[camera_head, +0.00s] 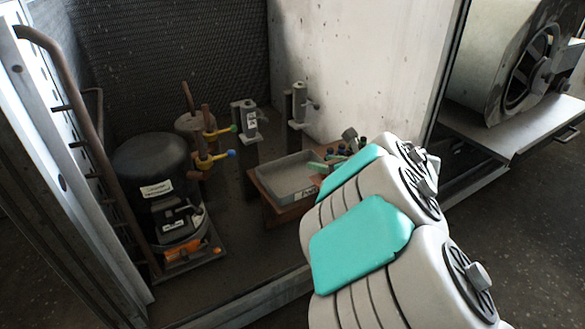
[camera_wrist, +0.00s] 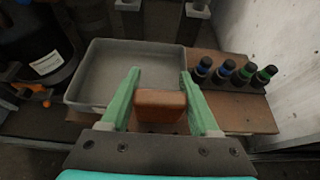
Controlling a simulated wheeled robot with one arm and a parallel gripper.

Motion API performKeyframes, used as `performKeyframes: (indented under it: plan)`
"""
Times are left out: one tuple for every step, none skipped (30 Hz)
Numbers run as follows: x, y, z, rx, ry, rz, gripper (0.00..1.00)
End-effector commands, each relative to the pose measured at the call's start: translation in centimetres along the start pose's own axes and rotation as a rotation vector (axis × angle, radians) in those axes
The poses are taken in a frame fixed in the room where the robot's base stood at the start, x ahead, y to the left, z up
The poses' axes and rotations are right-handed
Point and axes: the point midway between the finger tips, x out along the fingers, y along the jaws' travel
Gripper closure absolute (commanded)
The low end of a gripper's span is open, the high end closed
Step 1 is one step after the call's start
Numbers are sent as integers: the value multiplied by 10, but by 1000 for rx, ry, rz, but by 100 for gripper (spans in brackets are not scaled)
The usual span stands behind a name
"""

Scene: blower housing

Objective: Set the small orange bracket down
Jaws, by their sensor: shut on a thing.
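My gripper (camera_wrist: 160,76) is over the front part of a shallow grey tray in the wrist view. Its two green fingers are shut on a small orange-brown block, the small orange bracket (camera_wrist: 160,103), which sits between them near the palm. In the head view my gripper (camera_head: 320,166) is at the tray's right side, and my arm hides most of what is near it. The bracket cannot be made out there. Whether it touches the tray is unclear.
The grey tray (camera_wrist: 85,67) looks empty and stands on a brown board (camera_wrist: 245,117). Several dark bottles with blue and green caps (camera_wrist: 228,68) stand to its right. A black compressor (camera_head: 150,165) is at left. Two grey clamps (camera_head: 247,118) stand behind. A pale wall (camera_head: 355,60) bounds the right.

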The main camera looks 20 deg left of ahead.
Motion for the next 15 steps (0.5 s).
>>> performKeyframes:
  plan:
    - [11,7,4,1,-1,5,99]
    - [18,11,6,1,-1,5,99]
    - [26,15,10,2,-3,6,99]
    - [32,18,11,1,-1,5,99]
    - [39,22,14,1,-1,5,99]
    - [47,26,17,2,-3,7,99]
    - [52,29,19,1,-1,4,99]
    - [58,31,20,1,0,3,99]
    - [65,35,23,1,-1,4,99]
    - [70,37,25,2,-1,3,99]
    - [74,39,26,1,0,2,99]
    - [79,42,28,1,0,2,99]
    - [82,43,29,1,-1,2,99]
    - [84,44,30,2,-2,1,99]
    - [86,44,32,1,-2,0,99]
